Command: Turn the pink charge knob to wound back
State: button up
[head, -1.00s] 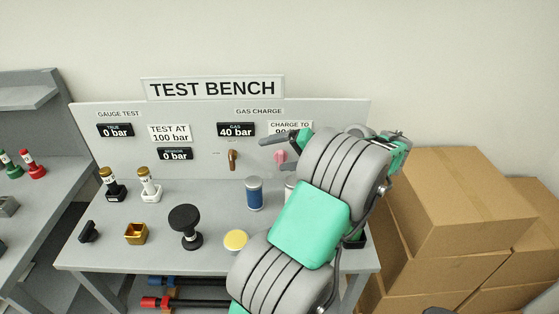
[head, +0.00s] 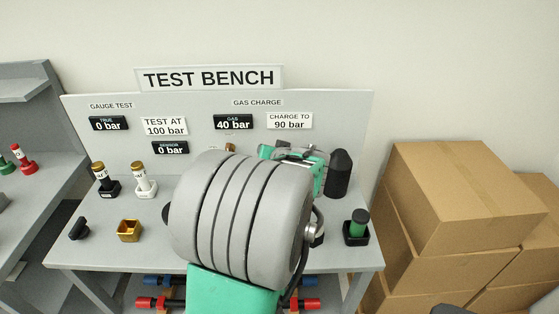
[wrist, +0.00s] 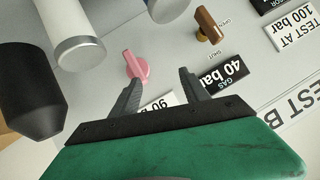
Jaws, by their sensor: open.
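The pink charge knob (wrist: 136,66) shows in the wrist view on the grey panel, near the "90 bar" sign. In the head view my arm hides it. My gripper (wrist: 162,78) is open and empty in the wrist view. The knob lies just beyond the tip of the left finger, not between the fingers; I cannot tell whether they touch. In the head view my gripper (head: 264,151) is in front of the panel, below the "CHARGE TO 90 bar" sign (head: 290,121).
A brown valve handle (wrist: 208,24) marked open and shut sits beside the knob. The dark bottle (head: 339,173) also shows in the head view. Cardboard boxes (head: 450,205) are stacked at right.

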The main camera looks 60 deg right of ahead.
jog(key=s+h, duration=0.1)
jog(key=n+g, duration=0.1)
jog(key=s+h, duration=0.1)
jog(key=shift+s+a+f+n+g+h+b, duration=0.15)
jog(key=shift+s+a+n+g+h+b, duration=0.15)
jog(key=shift+s+g+b, duration=0.1)
jog(key=shift+c, duration=1.4)
jog(key=p+x, duration=0.2)
jog(key=x, duration=0.5)
jog(key=shift+d, duration=0.5)
grip_shut()
